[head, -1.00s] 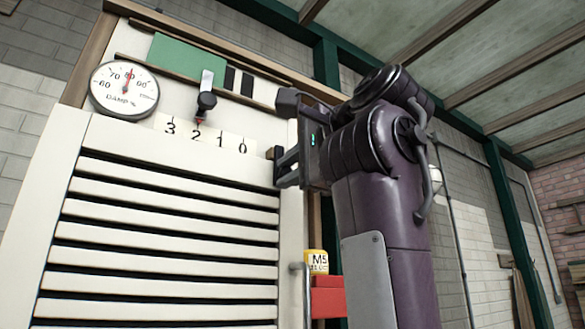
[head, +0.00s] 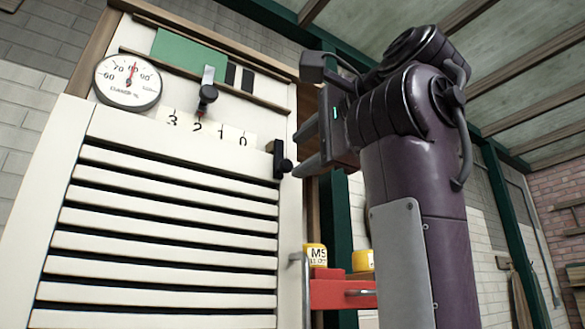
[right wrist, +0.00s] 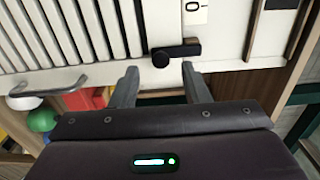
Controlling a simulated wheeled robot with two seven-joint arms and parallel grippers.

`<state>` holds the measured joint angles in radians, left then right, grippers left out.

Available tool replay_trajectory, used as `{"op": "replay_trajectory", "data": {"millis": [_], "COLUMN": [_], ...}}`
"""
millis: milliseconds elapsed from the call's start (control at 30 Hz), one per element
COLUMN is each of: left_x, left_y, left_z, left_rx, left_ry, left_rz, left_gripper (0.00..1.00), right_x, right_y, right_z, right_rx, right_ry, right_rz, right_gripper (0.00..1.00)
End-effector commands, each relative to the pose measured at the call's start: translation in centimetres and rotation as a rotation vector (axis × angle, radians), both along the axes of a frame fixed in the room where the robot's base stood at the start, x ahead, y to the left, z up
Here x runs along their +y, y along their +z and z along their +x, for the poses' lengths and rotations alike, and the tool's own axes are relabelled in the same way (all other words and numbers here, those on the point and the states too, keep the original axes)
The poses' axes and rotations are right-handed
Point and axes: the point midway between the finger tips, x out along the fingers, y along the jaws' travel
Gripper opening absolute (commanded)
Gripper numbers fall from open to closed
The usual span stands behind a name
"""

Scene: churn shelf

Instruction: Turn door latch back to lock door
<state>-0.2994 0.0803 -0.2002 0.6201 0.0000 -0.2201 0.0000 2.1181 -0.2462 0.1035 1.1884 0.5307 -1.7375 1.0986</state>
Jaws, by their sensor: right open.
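The black door latch (head: 279,159) sits at the upper right of the white slatted door (head: 150,150). Its bar stands upright along the edge, with a round knob sticking out. In the right wrist view, turned sideways, the latch bar (right wrist: 180,50) lies across the picture with its knob at the left end. My right gripper (head: 300,150) is open and empty, just right of the latch and apart from it. In the right wrist view, its fingers (right wrist: 161,80) point at the latch, with a gap before the knob. My left gripper is out of view.
A damp gauge (head: 128,82) and a black lever (head: 207,97) above a 3-2-1-0 scale sit above the slats. A metal door handle (head: 305,285) and a red shelf (head: 338,293) with yellow containers (head: 316,254) are lower right.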

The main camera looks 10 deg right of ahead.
Motion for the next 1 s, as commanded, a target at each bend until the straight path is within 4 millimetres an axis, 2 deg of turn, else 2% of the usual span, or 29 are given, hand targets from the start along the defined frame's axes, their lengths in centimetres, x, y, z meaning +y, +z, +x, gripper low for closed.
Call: {"op": "replay_trajectory", "data": {"millis": [100, 267, 1000], "left_x": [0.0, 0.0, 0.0], "left_y": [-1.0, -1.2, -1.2], "left_z": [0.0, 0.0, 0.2], "left_rx": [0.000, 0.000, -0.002], "left_ry": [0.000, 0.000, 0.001], "left_rz": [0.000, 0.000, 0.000], "left_gripper": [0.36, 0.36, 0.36], "right_x": [-0.6, -1.0, -1.0], "right_y": [-0.2, -0.1, 0.0], "right_z": [-1.7, -2.7, -2.8], "right_rx": [-0.002, 0.000, 0.000], "right_ry": [-0.001, 0.000, 0.001], "right_rz": [0.001, 0.001, 0.001], "right_gripper": [0.42, 0.42, 0.42]}}
